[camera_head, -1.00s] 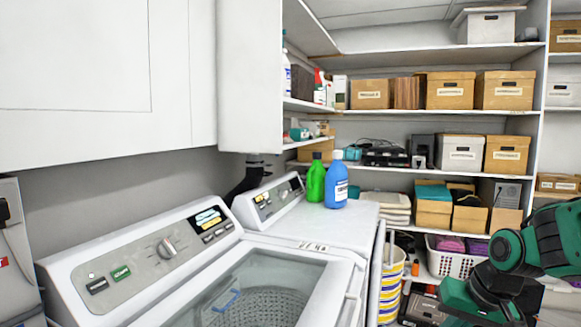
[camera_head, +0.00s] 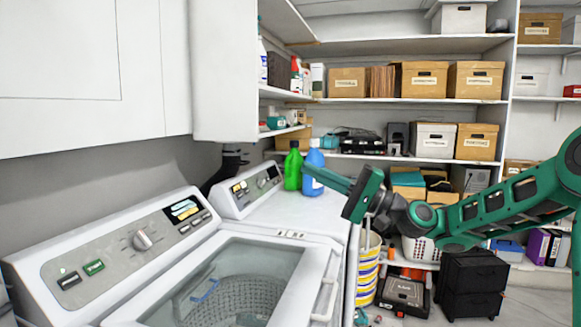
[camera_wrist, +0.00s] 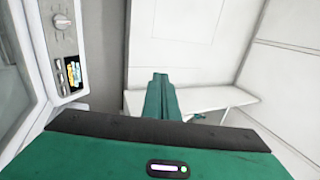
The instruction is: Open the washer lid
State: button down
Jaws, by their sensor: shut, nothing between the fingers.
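The washer (camera_head: 105,255) stands at the lower left in the head view, with its control panel at the back. Its glass-topped lid (camera_head: 225,280) lies closed, and the drum shows through the glass. A white handle (camera_head: 326,298) sits at the lid's right edge. My green gripper (camera_head: 330,180) is shut and empty, above the second machine's top, behind and right of the lid and apart from it. In the wrist view my shut fingers (camera_wrist: 161,95) point toward the white cabinets, and part of the washer (camera_wrist: 50,50) shows at the left.
A second white machine (camera_head: 285,212) stands beyond the washer, bearing a green bottle (camera_head: 293,168) and a blue bottle (camera_head: 313,165) close to my gripper. White cabinets (camera_head: 90,70) hang above. Shelves with boxes (camera_head: 420,78) fill the back. A striped bin (camera_head: 367,270) stands on the floor.

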jog(key=x, duration=1.3)
jog(key=shift+a, duration=0.1)
dwell(1.1)
